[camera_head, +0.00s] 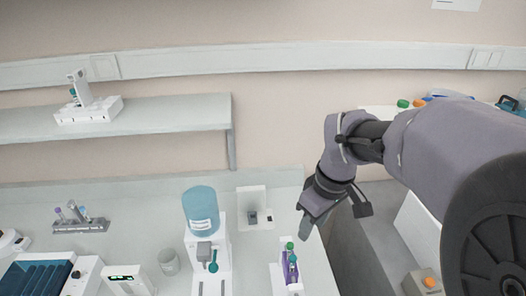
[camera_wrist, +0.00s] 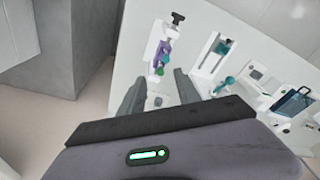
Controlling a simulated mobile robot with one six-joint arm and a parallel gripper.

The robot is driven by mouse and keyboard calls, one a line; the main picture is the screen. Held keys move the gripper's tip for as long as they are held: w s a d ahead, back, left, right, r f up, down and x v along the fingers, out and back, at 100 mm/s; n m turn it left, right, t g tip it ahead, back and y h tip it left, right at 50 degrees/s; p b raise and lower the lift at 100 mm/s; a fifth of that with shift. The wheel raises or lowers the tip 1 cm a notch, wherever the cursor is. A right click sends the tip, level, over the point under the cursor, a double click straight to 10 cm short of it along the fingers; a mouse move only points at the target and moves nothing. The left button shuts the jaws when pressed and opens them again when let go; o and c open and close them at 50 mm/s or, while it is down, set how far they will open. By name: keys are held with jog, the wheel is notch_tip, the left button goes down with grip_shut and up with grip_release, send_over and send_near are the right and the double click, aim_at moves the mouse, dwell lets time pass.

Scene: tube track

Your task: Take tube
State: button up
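A white stand (camera_head: 277,277) at the bench's right front holds a purple piece with green-capped items (camera_head: 290,257); I cannot tell exactly which part is a tube. In the wrist view this purple and green group (camera_wrist: 162,55) sits on its white stand (camera_wrist: 153,40), just beyond my fingertips. A dark rack (camera_head: 82,227) at the left holds several small tubes (camera_head: 70,208). My gripper (camera_head: 305,224) is above the bench's right edge, close to the white stand. In the wrist view my gripper (camera_wrist: 160,76) has its fingers apart, with nothing seen held between them.
A dispenser with a blue tank (camera_head: 201,208) stands left of the white stand. A shelf (camera_head: 150,112) hangs above. A grey block (camera_wrist: 75,55) stands beside the bench.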

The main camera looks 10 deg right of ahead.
jog(key=b, duration=0.3)
send_near(294, 258)
jog(key=s+f, duration=0.2)
jog(key=w+f, duration=0.1)
jog(key=f, duration=0.2)
jog(key=w+f+b, duration=0.1)
jog(key=f, duration=0.2)
jog(key=w+a+f+b, duration=0.1)
jog(key=f, duration=0.2)
jog(key=shift+w+f, duration=0.2)
jog(key=shift+w, duration=0.1)
jog(key=shift+s+r, duration=0.1)
jog(key=shift+s, duration=0.05)
jog(key=shift+c, duration=0.3)
grip_shut()
